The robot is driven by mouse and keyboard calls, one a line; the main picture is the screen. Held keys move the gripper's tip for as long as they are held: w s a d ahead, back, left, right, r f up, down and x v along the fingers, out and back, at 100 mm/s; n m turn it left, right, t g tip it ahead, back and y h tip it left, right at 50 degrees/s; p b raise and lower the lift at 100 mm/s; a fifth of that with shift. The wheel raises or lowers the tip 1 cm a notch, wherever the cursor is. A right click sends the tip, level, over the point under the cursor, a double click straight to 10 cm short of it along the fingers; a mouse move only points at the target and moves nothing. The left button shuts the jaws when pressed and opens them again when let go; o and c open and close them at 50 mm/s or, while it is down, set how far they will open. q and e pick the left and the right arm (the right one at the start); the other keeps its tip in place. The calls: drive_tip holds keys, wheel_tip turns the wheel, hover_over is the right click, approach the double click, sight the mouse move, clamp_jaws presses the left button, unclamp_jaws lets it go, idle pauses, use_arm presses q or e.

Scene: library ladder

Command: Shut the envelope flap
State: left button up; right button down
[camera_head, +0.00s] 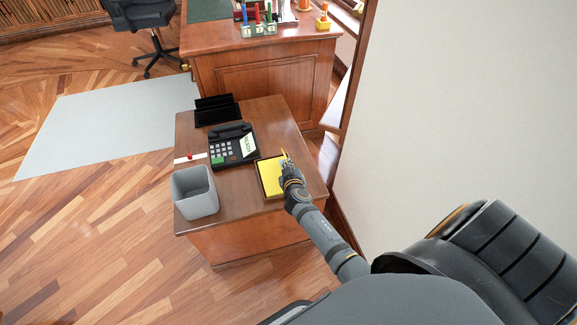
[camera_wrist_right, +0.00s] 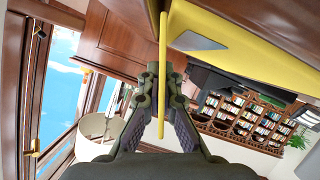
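The yellow envelope (camera_head: 270,177) lies in a shallow brown tray (camera_head: 258,178) at the right side of the small wooden desk. Its yellow flap (camera_wrist_right: 163,45) stands up and shows nearly edge-on as a thin strip in the right wrist view. My right gripper (camera_head: 287,161) is at the envelope's right side. In the right wrist view its fingers (camera_wrist_right: 161,78) are close together on both sides of the flap and appear to pinch it. The yellow envelope body (camera_wrist_right: 240,45) with a grey patch fills the upper right there. My left gripper is not in view.
A black desk phone (camera_head: 233,147) stands left of the tray, with a black holder (camera_head: 217,109) behind it. A grey bin (camera_head: 195,193) is at the desk's front left. A larger desk (camera_head: 265,75) stands behind; a pale wall (camera_head: 460,100) is at right.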

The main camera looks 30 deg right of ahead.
drive_tip(key=c, duration=1.6)
unclamp_jaws()
drive_tip(key=v, duration=1.2)
